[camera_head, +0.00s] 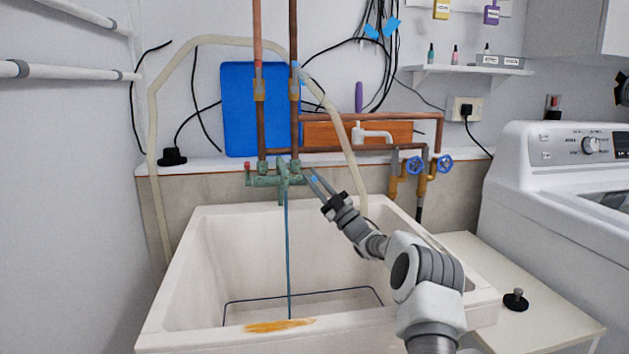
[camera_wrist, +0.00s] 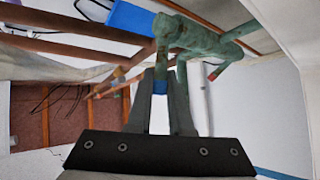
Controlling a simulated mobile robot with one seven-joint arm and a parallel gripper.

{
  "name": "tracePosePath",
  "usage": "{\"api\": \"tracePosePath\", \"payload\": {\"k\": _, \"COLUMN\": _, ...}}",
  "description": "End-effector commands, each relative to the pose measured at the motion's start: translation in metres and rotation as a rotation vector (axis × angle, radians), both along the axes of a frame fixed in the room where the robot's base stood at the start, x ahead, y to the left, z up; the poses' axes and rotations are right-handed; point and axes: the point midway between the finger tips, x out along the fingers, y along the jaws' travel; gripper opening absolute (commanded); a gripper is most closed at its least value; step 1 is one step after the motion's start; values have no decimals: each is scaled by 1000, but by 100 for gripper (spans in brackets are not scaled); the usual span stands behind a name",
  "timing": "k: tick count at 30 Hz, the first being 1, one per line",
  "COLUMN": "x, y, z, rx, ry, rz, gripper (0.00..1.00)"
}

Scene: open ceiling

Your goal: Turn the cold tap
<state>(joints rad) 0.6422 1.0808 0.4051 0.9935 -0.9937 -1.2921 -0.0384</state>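A green, weathered tap body (camera_head: 285,176) is fixed to two copper pipes above the sink (camera_head: 400,322); it also shows in the wrist view (camera_wrist: 190,38). Its left handle has a red end (camera_head: 248,167). The blue-ended cold tap handle (camera_head: 314,179) is on the right. In the wrist view this blue end (camera_wrist: 160,87) sits between my fingertips. My gripper (camera_head: 316,184) reaches up to it from the lower right. The fingers are a little apart with the handle end between them; whether they press on it I cannot tell. A thin blue strand (camera_head: 288,250) hangs from the spout into the sink.
Two valves with blue wheels (camera_head: 415,165) stand right of the tap. A pale hose (camera_head: 153,130) loops around the pipes. A washing machine (camera_head: 560,180) is at the right. A black plug (camera_head: 516,299) lies on the low bench. The sink's interior is mostly free.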

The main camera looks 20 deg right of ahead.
Motion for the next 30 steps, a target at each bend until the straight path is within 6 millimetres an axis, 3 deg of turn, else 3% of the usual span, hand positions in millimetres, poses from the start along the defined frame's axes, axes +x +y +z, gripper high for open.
{"api": "tracePosePath", "payload": {"k": 1, "x": 0, "y": 0, "z": 0, "rx": 0, "ry": 0, "rz": 0, "gripper": 29}}
{"api": "tracePosePath", "payload": {"k": 4, "x": 0, "y": 0, "z": 0, "rx": 0, "ry": 0, "rz": 0, "gripper": 46}}
{"api": "tracePosePath", "payload": {"k": 16, "x": -5, "y": -3, "z": -4, "rx": -1, "ry": 2, "rz": 0, "gripper": 46}}
{"api": "tracePosePath", "payload": {"k": 30, "x": -50, "y": -26, "z": -42, "rx": 1, "ry": 1, "rz": 0, "gripper": 46}}
